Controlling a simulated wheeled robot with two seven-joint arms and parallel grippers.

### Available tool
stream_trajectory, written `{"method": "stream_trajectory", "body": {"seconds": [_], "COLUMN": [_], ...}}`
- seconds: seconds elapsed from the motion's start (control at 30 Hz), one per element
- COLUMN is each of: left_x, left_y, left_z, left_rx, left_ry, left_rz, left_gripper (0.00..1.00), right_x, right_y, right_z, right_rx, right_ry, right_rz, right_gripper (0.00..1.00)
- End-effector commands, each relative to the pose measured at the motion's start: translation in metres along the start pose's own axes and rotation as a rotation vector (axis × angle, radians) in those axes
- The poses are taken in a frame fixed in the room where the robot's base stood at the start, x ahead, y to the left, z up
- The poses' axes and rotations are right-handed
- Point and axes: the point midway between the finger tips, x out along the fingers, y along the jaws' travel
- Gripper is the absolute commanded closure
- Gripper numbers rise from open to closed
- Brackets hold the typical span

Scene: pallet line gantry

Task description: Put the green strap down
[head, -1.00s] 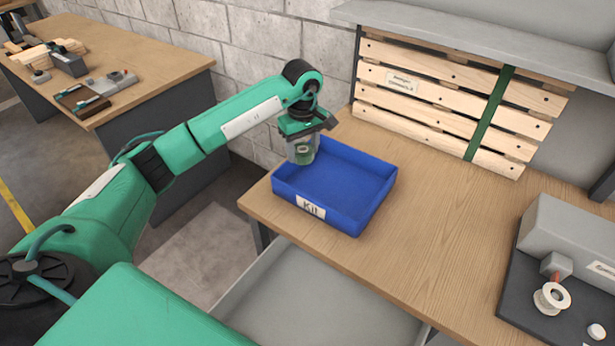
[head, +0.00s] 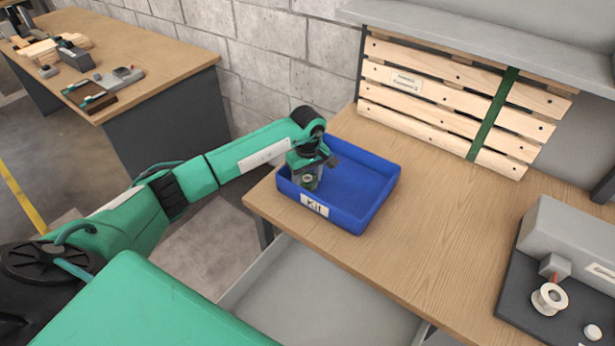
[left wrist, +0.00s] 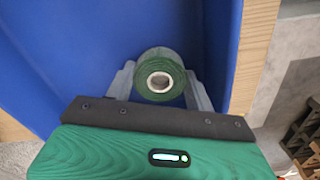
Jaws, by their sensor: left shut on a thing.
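My left gripper (head: 308,181) is low inside the left end of the blue bin labelled "Kit" (head: 372,213). It is shut on the green strap (left wrist: 160,76), a small roll with a pale core. In the left wrist view the roll sits between the two grey fingers, with the blue bin floor (left wrist: 70,45) behind it. I cannot tell whether the roll touches the floor of the bin. In the head view the roll shows small and is partly hidden by the gripper. My right gripper is not in view.
The bin stands on a wooden table (head: 440,235) near its left edge. A wooden pallet (head: 435,85) with a green band leans at the back. A grey device (head: 570,245) with a white spool (head: 550,299) stands at the right. The table's middle is clear.

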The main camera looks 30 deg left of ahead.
Motion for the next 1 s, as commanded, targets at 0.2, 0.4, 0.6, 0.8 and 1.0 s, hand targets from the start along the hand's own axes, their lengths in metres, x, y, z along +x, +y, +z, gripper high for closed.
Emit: {"method": "stream_trajectory", "body": {"seconds": [0.2, 0.4, 0.6, 0.8, 1.0], "left_x": [0.003, 0.003, -0.003, -0.035, -0.079], "left_y": [0.000, 0.000, 0.000, 0.001, 0.001], "left_z": [0.000, 0.000, 0.000, -0.002, -0.001], "left_rx": [0.000, 0.000, 0.000, 0.001, 0.000], "left_ry": [0.000, 0.000, 0.000, 0.004, 0.003], "left_rz": [-0.001, -0.001, 0.000, 0.004, 0.002], "left_gripper": [0.38, 0.37, 0.37, 0.37, 0.37], "right_x": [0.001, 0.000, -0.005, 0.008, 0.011], "right_y": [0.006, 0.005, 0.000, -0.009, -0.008], "right_z": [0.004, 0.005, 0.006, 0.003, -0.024], "right_rx": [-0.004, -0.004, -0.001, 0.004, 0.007], "right_ry": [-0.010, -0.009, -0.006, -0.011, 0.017], "right_rz": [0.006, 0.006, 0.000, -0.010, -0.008], "right_gripper": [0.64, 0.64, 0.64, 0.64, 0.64]}}
